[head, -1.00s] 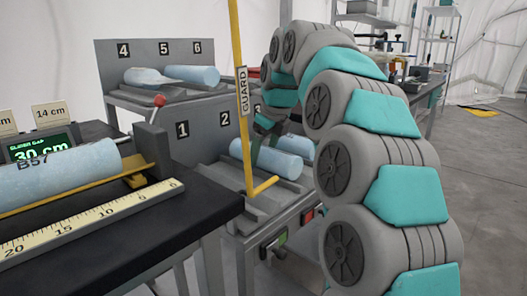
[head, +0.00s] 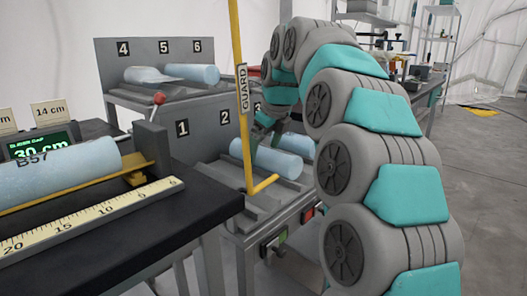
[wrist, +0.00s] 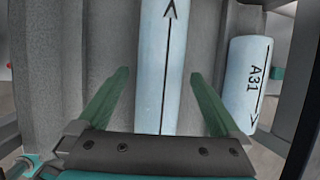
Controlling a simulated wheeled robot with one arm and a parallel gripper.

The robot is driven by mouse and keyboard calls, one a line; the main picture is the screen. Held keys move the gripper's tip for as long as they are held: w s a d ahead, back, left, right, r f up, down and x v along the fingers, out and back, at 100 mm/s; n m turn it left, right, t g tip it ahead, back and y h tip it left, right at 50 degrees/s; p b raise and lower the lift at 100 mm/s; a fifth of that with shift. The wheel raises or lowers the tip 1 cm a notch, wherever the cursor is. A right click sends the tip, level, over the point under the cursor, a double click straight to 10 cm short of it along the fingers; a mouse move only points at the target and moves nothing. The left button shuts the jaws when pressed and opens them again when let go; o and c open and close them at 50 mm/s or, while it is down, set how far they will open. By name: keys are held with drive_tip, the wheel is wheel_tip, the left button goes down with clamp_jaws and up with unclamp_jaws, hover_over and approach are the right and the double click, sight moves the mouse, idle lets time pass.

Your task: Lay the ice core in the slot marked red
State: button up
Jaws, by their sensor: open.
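In the wrist view my gripper (wrist: 160,76) is open, with one green finger on each side of a pale blue ice core (wrist: 162,50) marked with a black arrow. The fingers look apart from it. A shorter core labelled A31 (wrist: 249,85) lies to the right. In the head view my gripper (head: 264,140) is over a pale blue core (head: 275,161) on the lower tier of the rack, partly hidden by the yellow guard bar. Another core (head: 297,144) lies just behind it.
The yellow guard bar (head: 243,130) stands upright before the rack (head: 208,138), whose slots bear numbers. More cores (head: 192,74) lie on the upper tier. Core B57 (head: 70,167) lies on the black bench at left, behind a ruler (head: 95,218). The floor at right is clear.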

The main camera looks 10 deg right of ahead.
drive_tip(key=v, duration=0.7)
drive_tip(key=shift+s+r, duration=0.1)
idle(0.4)
